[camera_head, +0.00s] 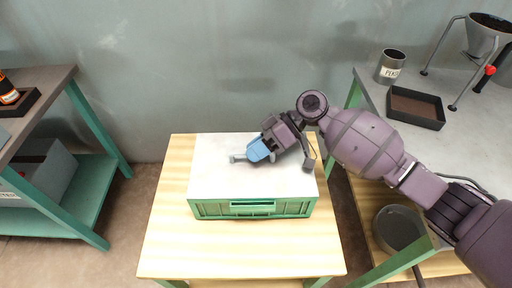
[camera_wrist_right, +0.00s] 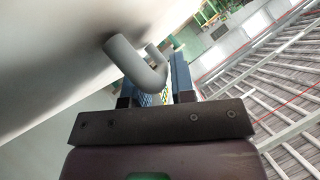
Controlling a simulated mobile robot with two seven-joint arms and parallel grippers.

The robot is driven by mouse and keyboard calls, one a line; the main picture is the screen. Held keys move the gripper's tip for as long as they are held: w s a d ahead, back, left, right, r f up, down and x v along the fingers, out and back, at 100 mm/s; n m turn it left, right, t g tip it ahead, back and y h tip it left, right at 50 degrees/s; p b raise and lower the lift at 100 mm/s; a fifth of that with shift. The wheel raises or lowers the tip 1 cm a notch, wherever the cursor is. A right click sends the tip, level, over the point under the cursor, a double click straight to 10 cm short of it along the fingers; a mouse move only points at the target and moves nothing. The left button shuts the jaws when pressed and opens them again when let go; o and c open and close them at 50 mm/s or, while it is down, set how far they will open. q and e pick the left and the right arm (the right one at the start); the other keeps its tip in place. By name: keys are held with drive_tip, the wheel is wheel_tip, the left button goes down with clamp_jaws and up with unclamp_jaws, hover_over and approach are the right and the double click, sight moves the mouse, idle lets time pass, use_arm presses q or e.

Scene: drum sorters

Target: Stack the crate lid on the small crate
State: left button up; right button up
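The small crate (camera_head: 212,209) is green and stands on a light wooden table. The crate lid (camera_head: 222,180) is a pale flat panel covering the crate's top. It looks level, and I cannot see any gap between lid and crate. My right gripper (camera_head: 250,154) is at the lid's grey handle (camera_head: 237,158), with its blue fingers around it. In the right wrist view the bent handle (camera_wrist_right: 140,66) sits between the two fingers (camera_wrist_right: 156,85), which look closed on it. The pale lid surface (camera_wrist_right: 50,60) fills the left of that view. My left gripper is out of view.
The wooden table (camera_head: 165,235) has bare margin around the crate. A counter at the right carries a grey can (camera_head: 391,66), a dark tray (camera_head: 415,106) and a funnel stand (camera_head: 470,60). A dark pan (camera_head: 399,229) lies below. A green-legged shelf (camera_head: 95,190) stands left.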

drive_tip(key=o, duration=0.3)
drive_tip(key=v, duration=0.9)
drive_tip(key=shift+d+r, duration=0.1)
drive_tip(key=shift+w+d+r, duration=0.25)
drive_tip(key=shift+d+r, duration=0.1)
drive_tip(key=shift+d, duration=0.2)
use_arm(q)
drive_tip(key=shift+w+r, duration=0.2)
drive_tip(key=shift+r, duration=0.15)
